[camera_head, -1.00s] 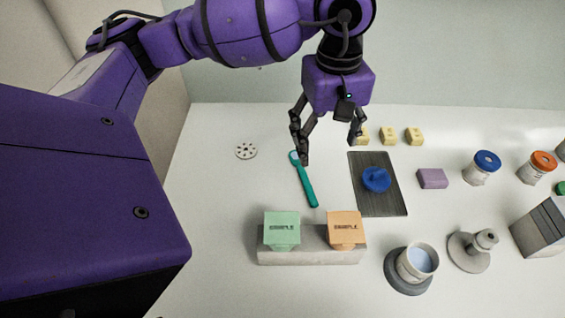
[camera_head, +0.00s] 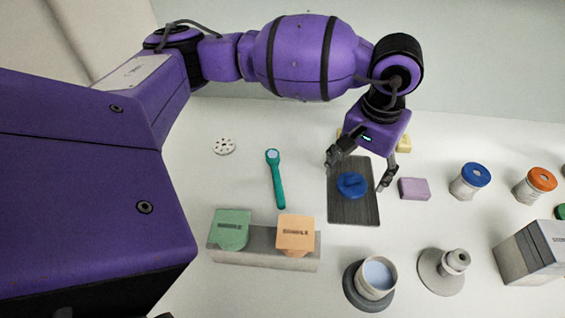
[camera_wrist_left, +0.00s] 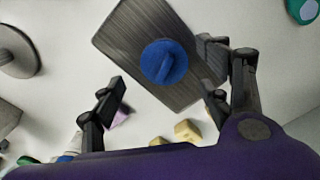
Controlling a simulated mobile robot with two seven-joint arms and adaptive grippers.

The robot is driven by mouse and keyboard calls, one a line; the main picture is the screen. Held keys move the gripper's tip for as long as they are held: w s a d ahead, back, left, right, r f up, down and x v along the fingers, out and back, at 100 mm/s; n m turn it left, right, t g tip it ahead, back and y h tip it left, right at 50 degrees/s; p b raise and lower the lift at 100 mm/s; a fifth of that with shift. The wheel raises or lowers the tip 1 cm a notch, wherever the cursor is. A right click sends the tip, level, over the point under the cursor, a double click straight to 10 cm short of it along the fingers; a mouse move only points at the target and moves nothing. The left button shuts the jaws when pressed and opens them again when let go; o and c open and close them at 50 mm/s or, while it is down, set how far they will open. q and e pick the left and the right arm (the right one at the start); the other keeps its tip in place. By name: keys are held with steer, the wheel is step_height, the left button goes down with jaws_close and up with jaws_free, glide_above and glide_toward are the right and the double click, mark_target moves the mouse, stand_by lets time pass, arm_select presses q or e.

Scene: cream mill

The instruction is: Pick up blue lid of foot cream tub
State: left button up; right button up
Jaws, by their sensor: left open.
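The blue lid (camera_head: 351,185) lies on a dark grey rectangular mat (camera_head: 352,212); it has a raised grip bar across its top. In the left wrist view the lid (camera_wrist_left: 164,62) shows on the mat (camera_wrist_left: 128,28), ahead of and between the fingers. My left gripper (camera_head: 357,176) is open and empty above the mat, with one finger on each side of the lid in the head view. An open tub with pale blue content (camera_head: 377,275) stands on a dark round base in front of the mat. My right gripper is not in view.
A purple block (camera_head: 414,188) lies right of the mat. A blue-topped jar (camera_head: 469,181) and orange-topped jar (camera_head: 535,184) stand farther right. Green (camera_head: 230,229) and orange (camera_head: 296,234) sample blocks sit on a grey stand. A teal tool (camera_head: 277,180) lies left of the mat.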

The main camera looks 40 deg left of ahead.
mark_target(356, 178)
arm_select(q)
steer(key=shift+a+f, duration=0.15)
steer(key=shift+f, duration=1.65)
steer(key=shift+r, duration=0.1)
steer(key=c, duration=0.8)
steer(key=shift+w, duration=0.1)
